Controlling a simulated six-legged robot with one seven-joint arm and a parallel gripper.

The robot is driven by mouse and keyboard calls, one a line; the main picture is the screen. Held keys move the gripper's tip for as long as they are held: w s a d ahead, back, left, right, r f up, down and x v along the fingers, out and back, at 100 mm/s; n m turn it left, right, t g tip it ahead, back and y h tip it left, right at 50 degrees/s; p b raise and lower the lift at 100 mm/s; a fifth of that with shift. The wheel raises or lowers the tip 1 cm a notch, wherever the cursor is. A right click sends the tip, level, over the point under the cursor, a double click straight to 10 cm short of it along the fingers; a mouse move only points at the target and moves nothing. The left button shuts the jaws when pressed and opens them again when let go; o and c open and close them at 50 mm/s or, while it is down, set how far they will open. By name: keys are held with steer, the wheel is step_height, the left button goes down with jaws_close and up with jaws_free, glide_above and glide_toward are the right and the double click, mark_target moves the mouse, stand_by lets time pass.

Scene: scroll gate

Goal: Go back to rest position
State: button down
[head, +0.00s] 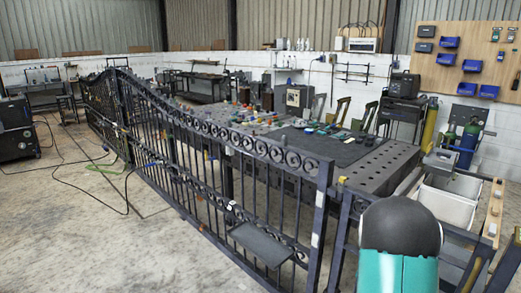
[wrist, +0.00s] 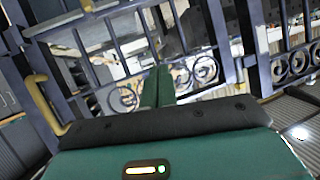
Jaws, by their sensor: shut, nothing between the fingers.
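My gripper (wrist: 157,88) shows in the wrist view with its two teal fingers together, shut and empty. Dark bars and scrolls of a metal gate (wrist: 200,70) fill the wrist view beyond the fingers. I cannot tell how far the fingertips are from the bars. In the head view the long scroll gate (head: 228,150) stands upright, running from the far left to the near middle. A rounded teal and black part of my arm shows at the lower right of the head view; the fingers are not visible there.
A perforated dark metal table (head: 385,165) with tools and parts stands behind the gate. White bins (head: 450,200) and blue gas cylinders (head: 467,145) are at right. Black and green hoses (head: 105,168) lie on the floor at left. Open concrete floor (head: 60,230) lies in front of the gate.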

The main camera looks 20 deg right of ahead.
steer(key=a+r+n+y, duration=0.25)
steer(key=a+r, duration=0.55)
steer(key=a, duration=0.4)
steer(key=a+r+n+y, duration=0.2)
steer(key=a+r+y, duration=0.2)
steer(key=a+r, duration=0.6)
steer(key=s+a+r+n+g+y, duration=0.3)
steer(key=s+a+n, duration=0.3)
steer(key=s+a, duration=1.3)
steer(key=shift+s+r+g, duration=0.4)
steer(key=shift+s+r, duration=0.3)
steer(key=shift+s, duration=0.3)
steer(key=shift+d, duration=0.1)
